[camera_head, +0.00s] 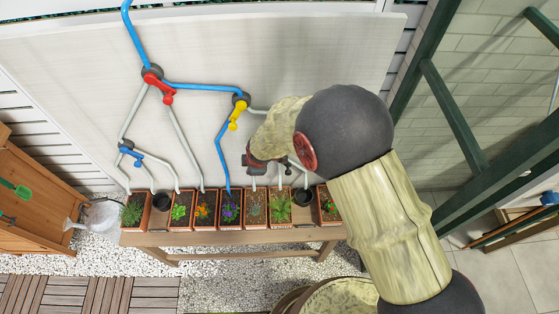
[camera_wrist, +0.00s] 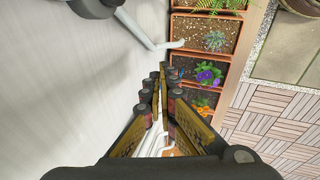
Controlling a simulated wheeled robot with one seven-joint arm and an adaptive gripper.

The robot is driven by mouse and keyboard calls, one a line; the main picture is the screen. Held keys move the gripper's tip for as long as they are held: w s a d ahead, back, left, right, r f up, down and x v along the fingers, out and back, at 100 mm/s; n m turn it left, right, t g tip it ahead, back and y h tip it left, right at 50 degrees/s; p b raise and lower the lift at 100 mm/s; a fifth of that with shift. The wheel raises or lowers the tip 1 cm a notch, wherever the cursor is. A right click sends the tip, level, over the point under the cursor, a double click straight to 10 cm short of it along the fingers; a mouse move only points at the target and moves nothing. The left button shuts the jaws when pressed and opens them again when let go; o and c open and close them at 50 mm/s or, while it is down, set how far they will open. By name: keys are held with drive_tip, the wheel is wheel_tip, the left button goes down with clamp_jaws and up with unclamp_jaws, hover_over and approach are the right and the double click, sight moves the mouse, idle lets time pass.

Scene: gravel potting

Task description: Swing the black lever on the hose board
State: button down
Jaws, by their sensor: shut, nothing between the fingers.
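The pale hose board (camera_head: 210,55) stands upright behind the planter row. It carries a red lever (camera_head: 164,88), a yellow lever (camera_head: 236,116) and a small blue lever (camera_head: 131,152). The black lever is not clearly visible in the head view; my arm covers the right part of the board. A dark rounded part (camera_wrist: 95,6) with a pale pipe shows at the top edge of the wrist view; it may belong to the black lever. My gripper (camera_head: 247,160) is beside the board, above the planters. In the wrist view my gripper (camera_wrist: 163,82) is shut and empty.
A wooden bench (camera_head: 225,238) holds a row of planted boxes below the board; flowers (camera_wrist: 207,76) show in the wrist view. Blue and grey hose lines run across the board. A green frame (camera_head: 455,115) stands at right, a wooden crate (camera_head: 40,228) at left.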

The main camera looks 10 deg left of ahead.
drive_tip(key=d+r+g+h+p, duration=0.3)
drive_tip(key=d+r+p, duration=0.15)
drive_tip(key=r, duration=0.45)
drive_tip(key=w+d+f, duration=0.2)
drive_tip(key=d+f, duration=0.2)
drive_tip(key=f, duration=0.6)
drive_tip(key=shift+w+f+n, duration=0.35)
drive_tip(key=shift+n, duration=0.05)
